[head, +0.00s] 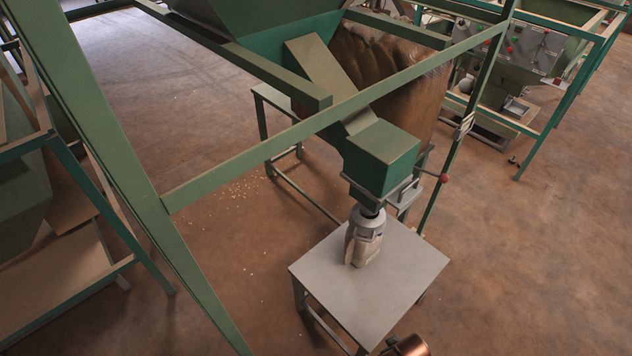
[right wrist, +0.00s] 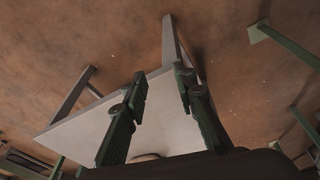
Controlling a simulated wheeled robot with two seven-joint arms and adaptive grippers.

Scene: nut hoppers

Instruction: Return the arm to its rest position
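In the right wrist view, my right gripper (right wrist: 160,76) has its two dark green fingers well apart. Nothing is held between the fingertips; a pale grey table top (right wrist: 80,130) shows behind and between them. In the head view, the grey table (head: 330,300) stands under a green hopper spout (head: 383,158). A clear container (head: 364,243) with pale contents stands on the table, right below the spout's dark outlet. My left gripper is in neither view. A copper-coloured piece at the bottom edge of the head view is cut off, and I cannot tell what it is.
Green frame beams (head: 330,118) cross over the table and hopper. Another green frame (head: 60,240) stands at the left, and a machine with a panel (head: 515,48) at the back right. The brown floor (head: 540,260) is open at the right; small pale bits lie at left of centre.

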